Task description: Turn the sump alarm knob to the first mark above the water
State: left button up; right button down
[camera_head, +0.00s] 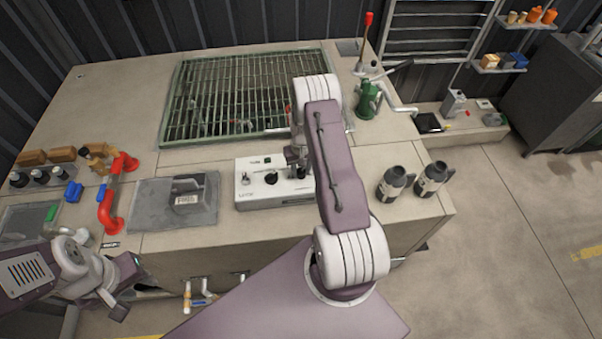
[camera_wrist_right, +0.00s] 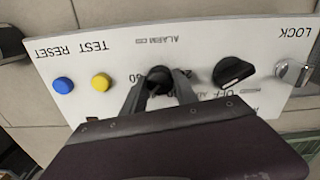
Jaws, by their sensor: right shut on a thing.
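A white control panel (camera_head: 275,196) sits on the bench in the head view; it appears upside down in the right wrist view (camera_wrist_right: 200,30). My right gripper (camera_head: 300,168) is shut on the black alarm knob (camera_wrist_right: 158,74), with a finger on each side in the right wrist view (camera_wrist_right: 160,88). The knob's pointer and most of its scale marks are hidden by the fingers. My left gripper (camera_head: 128,290) is empty at the lower left, its fingers apart. The green sump grating (camera_head: 225,95) lies behind the panel; I cannot make out a water level.
The panel also bears a black OFF knob (camera_wrist_right: 232,72), a lock (camera_wrist_right: 292,72), a yellow button (camera_wrist_right: 101,82) and a blue button (camera_wrist_right: 63,85). Two dark bottles (camera_head: 393,183) stand right of the panel. A grey hatch plate (camera_head: 150,205) and red pipe (camera_head: 112,195) are left.

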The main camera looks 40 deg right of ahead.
jog(key=n+b, duration=0.1)
jog(key=n, duration=0.2)
jog(key=shift+f+n+b, duration=0.1)
jog(key=shift+n+b, duration=0.2)
jog(key=shift+b, duration=0.05)
jog(key=n+b, duration=0.1)
jog(key=n, duration=0.2)
jog(key=shift+n, duration=0.3)
jog(key=n+b, duration=0.1)
jog(key=n, duration=0.2)
jog(key=shift+n, duration=0.3)
jog(key=shift+w+n+b, duration=0.1)
jog(key=shift+n+b, duration=0.45)
jog(key=shift+n, duration=1.35)
jog(key=c, duration=1)
grip_release()
jog(key=shift+o, duration=0.2)
